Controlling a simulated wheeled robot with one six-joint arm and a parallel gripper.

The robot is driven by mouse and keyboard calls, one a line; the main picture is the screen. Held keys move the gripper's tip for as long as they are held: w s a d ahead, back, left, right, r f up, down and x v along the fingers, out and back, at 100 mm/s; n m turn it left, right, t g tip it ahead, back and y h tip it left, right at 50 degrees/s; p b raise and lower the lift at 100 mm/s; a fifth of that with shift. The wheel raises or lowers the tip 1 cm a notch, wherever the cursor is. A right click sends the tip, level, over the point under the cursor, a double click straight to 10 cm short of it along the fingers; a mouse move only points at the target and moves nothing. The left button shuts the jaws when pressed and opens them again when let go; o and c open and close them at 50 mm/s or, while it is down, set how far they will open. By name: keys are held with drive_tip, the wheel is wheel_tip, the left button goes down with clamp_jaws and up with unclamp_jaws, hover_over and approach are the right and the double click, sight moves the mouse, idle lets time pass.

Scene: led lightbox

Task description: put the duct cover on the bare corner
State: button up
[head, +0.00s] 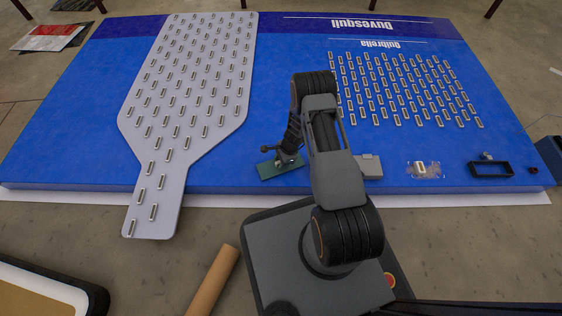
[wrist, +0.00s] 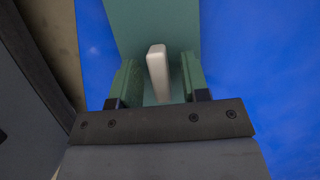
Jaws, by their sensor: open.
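A flat green plate (head: 281,168) lies on the front part of the blue lightbox panel (head: 70,125). In the wrist view the plate (wrist: 140,25) carries a pale upright bar (wrist: 158,70); I cannot tell for sure whether this is the duct cover. My gripper (head: 284,157) is over the plate. In the wrist view its green fingers (wrist: 160,80) are open, one on each side of the bar, with gaps showing. The panel's front left corner is bare blue. My arm hides part of the panel's middle.
A grey box (head: 369,166), a clear bag (head: 425,170), a black frame (head: 490,163) and a small black piece (head: 533,170) lie along the front edge to the right. A grey paddle-shaped board (head: 212,145) with many light modules lies left. A brown tube (head: 213,280) is on the floor.

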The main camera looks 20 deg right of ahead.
drive_tip(key=shift+r, duration=0.1)
wheel_tip(320, 180, up, 32)
drive_tip(key=d+n+t+h+p, duration=0.1)
drive_tip(key=n+p, duration=0.4)
drive_tip(key=n, duration=0.2)
drive_tip(key=s+a+r+n+t+h, duration=0.1)
drive_tip(key=s+r+n+t+h, duration=0.1)
drive_tip(key=s+r+n, duration=0.8)
drive_tip(key=s+r+h, duration=0.1)
drive_tip(key=s+r, duration=0.5)
drive_tip(key=shift+s+a+r, duration=0.15)
drive_tip(key=shift+s+r, duration=0.15)
drive_tip(key=shift+s, duration=0.1)
drive_tip(key=shift+r, duration=0.1)
